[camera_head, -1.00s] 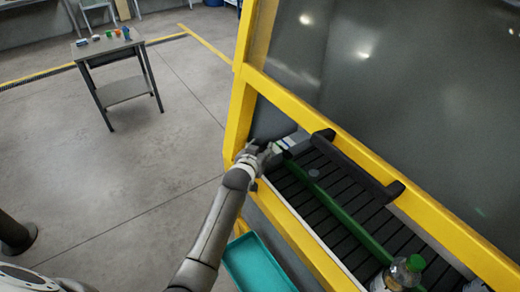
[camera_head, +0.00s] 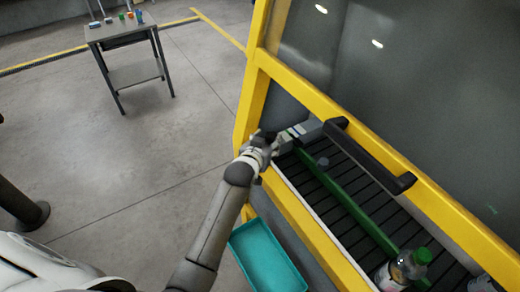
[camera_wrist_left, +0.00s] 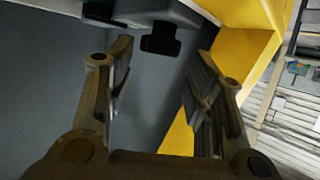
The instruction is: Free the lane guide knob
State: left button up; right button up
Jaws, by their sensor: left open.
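My left gripper (camera_head: 278,143) reaches in past the yellow frame at the far end of the conveyor; its fingertips are hard to make out there. In the left wrist view the left gripper (camera_wrist_left: 160,95) is open, with nothing between its fingers. A black T-shaped piece (camera_wrist_left: 160,38), perhaps the knob, sits ahead of the gap under a grey housing (camera_wrist_left: 165,10), apart from the fingers. In the head view a small grey round piece (camera_head: 323,162) sits by the green lane guide rail (camera_head: 350,205); I cannot tell whether it is the knob. My right gripper is out of view.
The yellow frame (camera_head: 300,225) borders the dark slatted conveyor (camera_head: 375,215). A black bar handle (camera_head: 370,160) crosses above it. A bottle with a green cap (camera_head: 405,268) stands at the near end. A teal tray (camera_head: 262,262) is below.

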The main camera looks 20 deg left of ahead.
pick_arm(q)
jog(key=v, duration=0.7)
jog(key=shift+s+r, duration=0.15)
jog(key=shift+s, duration=0.05)
jog(key=s+f+m+g, duration=0.1)
jog(key=s+f+g, duration=0.2)
jog(key=s, duration=0.7)
jog(key=s+f+g, duration=0.3)
jog(key=s+g, duration=0.1)
jog(key=s, duration=0.6)
jog(key=s+f+m+g, duration=0.1)
jog(key=s+f+g, duration=0.15)
jog(key=s, duration=0.75)
notch_tip(320, 180, down, 35)
jog(key=s+g+b, duration=0.2)
jog(key=b, duration=0.6)
jog(key=s+a+f+b, duration=0.1)
jog(key=s+f+b, duration=0.2)
jog(key=s+f, duration=0.5)
jog(key=s+a+f+g+b, duration=0.1)
jog(key=s+a+f+b, duration=0.1)
jog(key=s+f, duration=0.6)
notch_tip(320, 180, down, 5)
jog(key=shift+s+f+m+b, duration=0.1)
jog(key=shift+s+m+b, duration=0.2)
jog(key=shift+s+b, duration=0.15)
